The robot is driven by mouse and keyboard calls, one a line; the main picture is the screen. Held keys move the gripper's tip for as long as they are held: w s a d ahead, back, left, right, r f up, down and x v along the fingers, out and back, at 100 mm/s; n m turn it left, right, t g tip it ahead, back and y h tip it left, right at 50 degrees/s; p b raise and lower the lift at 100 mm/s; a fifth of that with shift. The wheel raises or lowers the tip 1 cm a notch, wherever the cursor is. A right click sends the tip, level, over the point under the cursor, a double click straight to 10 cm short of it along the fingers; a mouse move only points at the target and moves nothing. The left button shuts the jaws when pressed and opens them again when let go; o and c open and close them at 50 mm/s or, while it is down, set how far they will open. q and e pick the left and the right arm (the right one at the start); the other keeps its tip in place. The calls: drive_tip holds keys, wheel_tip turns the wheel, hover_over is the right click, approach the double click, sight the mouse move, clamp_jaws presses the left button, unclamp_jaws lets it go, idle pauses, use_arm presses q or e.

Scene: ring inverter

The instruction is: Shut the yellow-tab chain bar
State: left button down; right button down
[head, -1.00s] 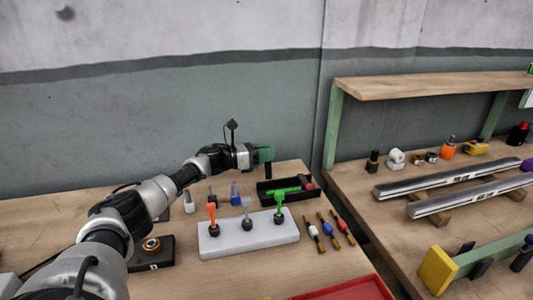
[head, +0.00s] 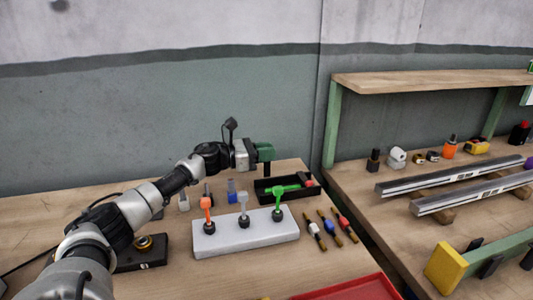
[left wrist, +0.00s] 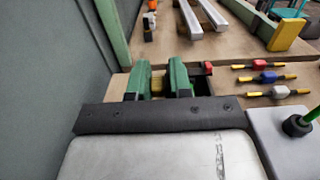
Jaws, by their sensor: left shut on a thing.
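My left gripper (head: 264,153) has green fingers and is above the back of the left workbench, near a black tray (head: 263,196). In the left wrist view its two fingers (left wrist: 160,80) stand a little apart, with a small yellowish piece (left wrist: 158,85) between them. The gripper is shut on this piece, which looks like the yellow tab. The fingers hide most of it, and the head view does not show it. I cannot make out the rest of the chain bar. My right gripper is in neither view.
A white block (head: 240,239) with orange, grey and green levers stands in front of the tray. Several coloured rods (head: 347,227) lie to its right. A red tray (head: 350,289) is at the front edge. The right bench holds metal rails (head: 450,178) and a yellow block (head: 444,268).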

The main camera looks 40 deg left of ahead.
use_arm(q)
drive_tip(key=shift+s+d+f, duration=0.1)
drive_tip(key=shift+d+f, duration=0.15)
drive_tip(key=shift+s+d+b, duration=0.4)
drive_tip(key=shift+d+b, duration=0.05)
drive_tip(key=shift+b, duration=0.25)
drive_tip(key=c, duration=1.1)
unclamp_jaws()
drive_tip(key=shift+r, duration=0.1)
drive_tip(key=shift+r, duration=0.1)
